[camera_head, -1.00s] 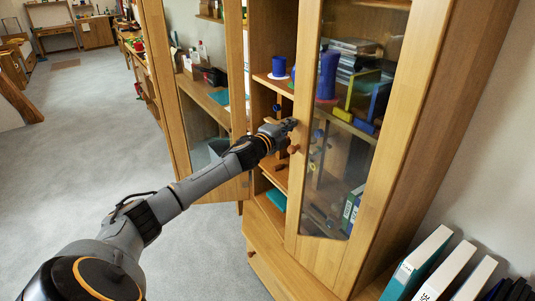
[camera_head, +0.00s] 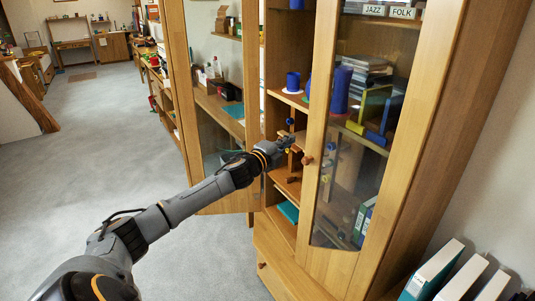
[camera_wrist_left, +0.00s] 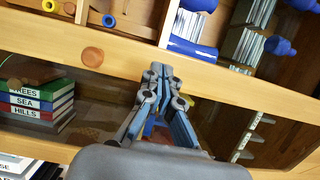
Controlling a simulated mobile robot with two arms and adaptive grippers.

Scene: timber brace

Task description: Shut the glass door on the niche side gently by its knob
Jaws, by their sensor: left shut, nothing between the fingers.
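The right glass door (camera_head: 321,119) of the wooden cabinet has a round wooden knob (camera_head: 307,160) on its left stile. The knob also shows in the left wrist view (camera_wrist_left: 93,57), left of the fingers. The left glass door (camera_head: 180,80) stands wide open. I cannot tell which door is on the niche side. My left gripper (camera_head: 288,141) is shut and empty, just left of and above the right door's knob, apart from it. In the left wrist view the closed fingers (camera_wrist_left: 160,75) lie over the door's wooden stile. My right gripper is out of view.
Shelves between the doors hold a blue cup (camera_head: 293,82) and a teal item (camera_head: 288,212). A blue cylinder (camera_head: 341,90) stands behind the right glass. White binders (camera_head: 463,275) stand at lower right. Grey floor (camera_head: 110,140) at left is clear.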

